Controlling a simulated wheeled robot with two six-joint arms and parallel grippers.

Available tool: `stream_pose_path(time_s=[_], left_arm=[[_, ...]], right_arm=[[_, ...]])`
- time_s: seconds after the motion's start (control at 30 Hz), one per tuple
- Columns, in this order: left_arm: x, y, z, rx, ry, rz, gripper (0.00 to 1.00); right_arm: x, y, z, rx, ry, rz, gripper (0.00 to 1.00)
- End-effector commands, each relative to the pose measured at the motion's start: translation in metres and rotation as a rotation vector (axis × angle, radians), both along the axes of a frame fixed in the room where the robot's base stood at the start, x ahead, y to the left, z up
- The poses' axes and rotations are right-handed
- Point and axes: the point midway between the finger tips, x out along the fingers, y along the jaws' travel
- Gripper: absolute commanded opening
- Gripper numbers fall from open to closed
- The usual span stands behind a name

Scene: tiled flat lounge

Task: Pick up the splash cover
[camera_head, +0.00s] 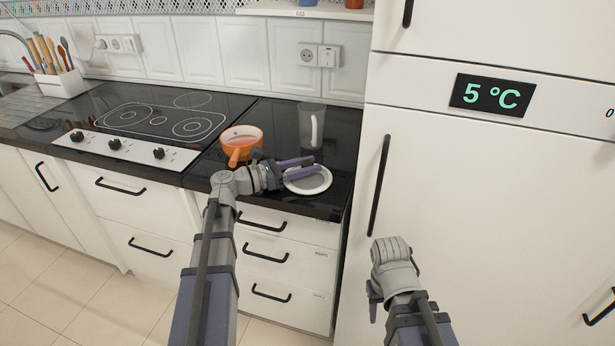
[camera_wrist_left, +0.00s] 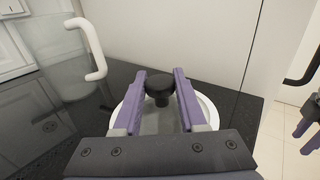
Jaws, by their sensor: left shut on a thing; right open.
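The splash cover (camera_head: 312,187) is a round disc with a white rim and grey middle, on the black countertop near its right end. In the left wrist view its white rim (camera_wrist_left: 208,106) shows behind the fingers, and its black knob (camera_wrist_left: 159,88) stands between them. My left gripper (camera_head: 314,167) is over the cover, shut on the knob. The fingers hide part of the cover in the head view. Whether the cover is lifted off the counter is hard to tell. My right gripper (camera_head: 374,300) is open and empty, low in front of the fridge.
An orange pan (camera_head: 243,139) stands left of my left gripper, and a clear jug (camera_head: 312,127) with a white handle stands behind it. The hob (camera_head: 160,115) is farther left. The tall white fridge (camera_head: 480,190) closes off the right side.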

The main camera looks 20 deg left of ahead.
Motion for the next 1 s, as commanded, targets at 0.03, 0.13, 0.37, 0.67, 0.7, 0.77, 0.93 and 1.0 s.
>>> stream_pose_path(time_s=[0.03, 0.13, 0.37, 0.67, 0.7, 0.77, 0.93, 1.0], left_arm=[[0.0, 0.0, 0.0, 0.0, 0.0, 0.0, 0.15], [0.0, 0.0, 0.0, 0.0, 0.0, 0.0, 0.04], [0.0, 0.0, 0.0, 0.0, 0.0, 0.0, 0.0], [0.0, 0.0, 0.004, 0.0, 0.0, 0.0, 0.0], [0.0, 0.0, 0.007, 0.0, 0.0, 0.0, 0.0], [0.0, 0.0, 0.011, 0.0, 0.0, 0.0, 0.0], [0.0, 0.0, 0.03, 0.0, 0.0, 0.0, 0.0], [0.0, 0.0, 0.04, 0.0, 0.0, 0.0, 0.0]], right_arm=[[0.0, 0.0, 0.0, 0.0, 0.0, 0.0, 0.46], [0.0, 0.0, 0.0, 0.0, 0.0, 0.0, 0.46], [0.0, 0.0, 0.0, 0.0, 0.0, 0.0, 0.46], [0.0, 0.0, 0.004, 0.0, 0.0, 0.0, 0.46], [0.0, 0.0, 0.007, 0.0, 0.0, 0.0, 0.46], [0.0, 0.0, 0.011, 0.0, 0.0, 0.0, 0.46], [0.0, 0.0, 0.03, 0.0, 0.0, 0.0, 0.46], [0.0, 0.0, 0.04, 0.0, 0.0, 0.0, 0.46]])
